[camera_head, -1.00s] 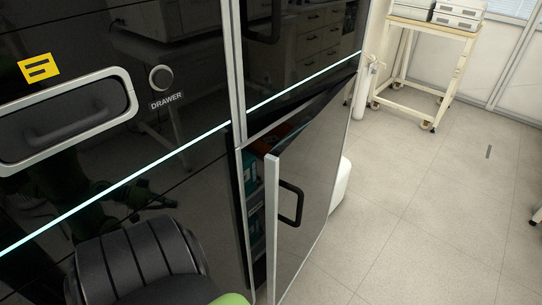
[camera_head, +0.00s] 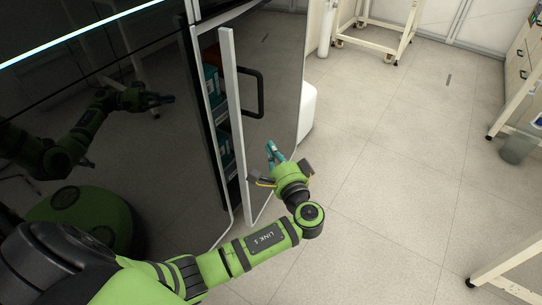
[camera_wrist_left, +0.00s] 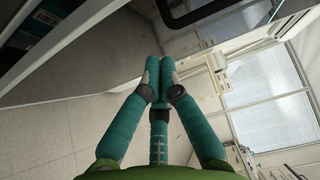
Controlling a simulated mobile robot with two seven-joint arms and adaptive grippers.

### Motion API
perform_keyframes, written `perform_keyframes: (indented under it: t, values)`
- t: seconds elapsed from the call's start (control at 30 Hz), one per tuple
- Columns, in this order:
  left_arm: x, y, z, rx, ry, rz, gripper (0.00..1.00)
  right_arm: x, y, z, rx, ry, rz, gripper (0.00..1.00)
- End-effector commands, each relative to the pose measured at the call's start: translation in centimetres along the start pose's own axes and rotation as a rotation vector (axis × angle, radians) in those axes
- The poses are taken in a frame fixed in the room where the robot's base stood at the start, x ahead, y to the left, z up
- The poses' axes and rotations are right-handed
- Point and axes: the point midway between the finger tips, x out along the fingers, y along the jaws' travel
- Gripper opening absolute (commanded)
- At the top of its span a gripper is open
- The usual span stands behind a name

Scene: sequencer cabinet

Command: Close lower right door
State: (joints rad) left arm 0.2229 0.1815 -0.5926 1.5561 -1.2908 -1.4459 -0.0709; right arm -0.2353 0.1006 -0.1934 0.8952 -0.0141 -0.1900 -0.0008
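The lower right door (camera_head: 286,65) of the dark cabinet stands partly open, with its pale free edge (camera_head: 233,110) swung out from the frame. Its black handle (camera_head: 258,92) is on the outer face near that edge. My left gripper (camera_head: 271,151) is in front of the outer face, below the handle in the picture, and holds nothing. In the left wrist view, its teal fingers (camera_wrist_left: 158,75) are together at the tips. Whether it touches the door is not clear. My right gripper is not in view.
Teal and dark items (camera_head: 212,82) sit on shelves inside the opening. A white rounded object (camera_head: 308,112) stands on the floor behind the door. A cream wheeled cart (camera_head: 375,35) is farther back. Another pale frame (camera_head: 510,265) is at lower right. Open floor lies between.

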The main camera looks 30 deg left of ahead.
Motion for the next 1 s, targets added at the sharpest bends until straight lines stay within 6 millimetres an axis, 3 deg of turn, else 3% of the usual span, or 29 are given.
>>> perform_keyframes:
  t: [0.2,0.4,0.6,1.0]
  values:
    - [5.0,-0.1,0.0,0.002,-0.002,-0.003,0.00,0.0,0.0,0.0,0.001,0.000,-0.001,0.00]
    - [7.5,0.0,1.7,0.004,0.001,0.001,0.00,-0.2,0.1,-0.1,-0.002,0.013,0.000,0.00]
    - [8.6,0.1,2.7,0.002,0.001,0.003,0.00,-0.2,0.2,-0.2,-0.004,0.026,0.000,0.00]
    - [8.8,0.2,3.0,0.002,0.001,0.003,0.00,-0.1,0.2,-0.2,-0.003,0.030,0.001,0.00]
